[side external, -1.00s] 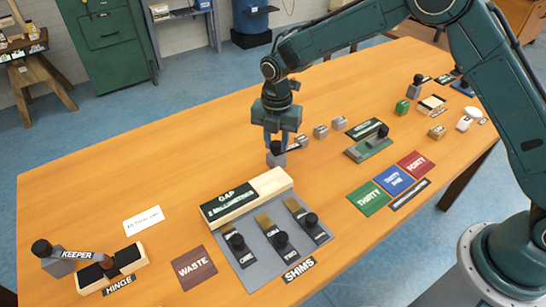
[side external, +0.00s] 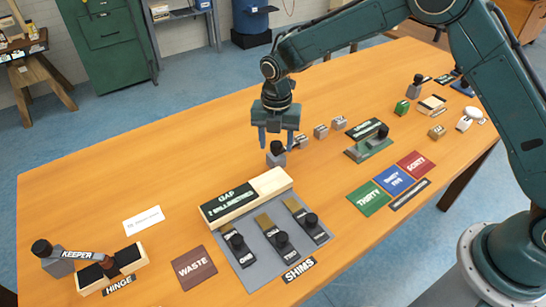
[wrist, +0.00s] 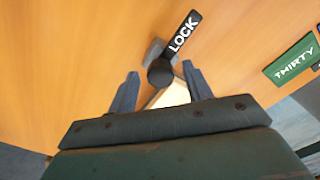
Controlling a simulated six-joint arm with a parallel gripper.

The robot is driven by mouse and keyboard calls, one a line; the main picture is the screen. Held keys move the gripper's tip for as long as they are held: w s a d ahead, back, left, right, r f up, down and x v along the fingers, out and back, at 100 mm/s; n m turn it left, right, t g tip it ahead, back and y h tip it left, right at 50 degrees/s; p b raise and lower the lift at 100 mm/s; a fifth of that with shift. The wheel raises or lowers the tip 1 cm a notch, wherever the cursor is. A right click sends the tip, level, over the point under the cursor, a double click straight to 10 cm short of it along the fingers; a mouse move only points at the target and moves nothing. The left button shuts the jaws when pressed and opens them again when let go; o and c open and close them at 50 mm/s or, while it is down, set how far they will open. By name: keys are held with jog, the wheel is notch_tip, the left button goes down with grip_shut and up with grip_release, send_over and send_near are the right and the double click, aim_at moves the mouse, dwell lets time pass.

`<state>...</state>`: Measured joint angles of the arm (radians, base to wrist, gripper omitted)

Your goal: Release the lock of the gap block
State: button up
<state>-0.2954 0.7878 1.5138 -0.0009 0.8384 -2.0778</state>
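The gap block (side external: 285,182), a pale wooden bar with a dark label reading "GAP 2 MILLIMETRES" (side external: 228,203), lies near the table's middle. Behind it stands the lock, a grey block with a round black knob (side external: 277,147). In the wrist view the black lever marked "LOCK" (wrist: 184,33) points up and slightly right from the knob (wrist: 160,75). My gripper (side external: 276,139) is open and empty, directly above the knob. In the wrist view its fingertips (wrist: 160,69) are spread on either side of the knob, with clear space at each side.
A grey plate with several black-knobbed shims (side external: 280,240) lies in front of the block. Several small grey blocks (side external: 321,131) stand right of the lock, with a green fixture (side external: 370,146) farther right. The keeper and hinge (side external: 112,268) are at front left. The table's left side is largely clear.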

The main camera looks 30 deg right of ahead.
aim_at(276, 144)
notch_tip(276, 144, up, 14)
dwell(1.0)
jog(key=s+d+r+m+t, duration=0.3)
jog(key=s+d+r+m, duration=0.7)
jog(key=s+r+m, duration=0.4)
jog(key=s+d+f+m+t, duration=0.1)
jog(key=s+d+f+m, duration=0.1)
jog(key=s+m, duration=0.4)
jog(key=s+d+f+m+t, duration=0.1)
jog(key=s+d+f+m, duration=0.1)
jog(key=s+m, duration=0.5)
jog(key=s+d, duration=0.1)
jog(key=s, duration=0.5)
jog(key=shift+d+f+t, duration=0.25)
jog(key=shift+f+t, duration=0.05)
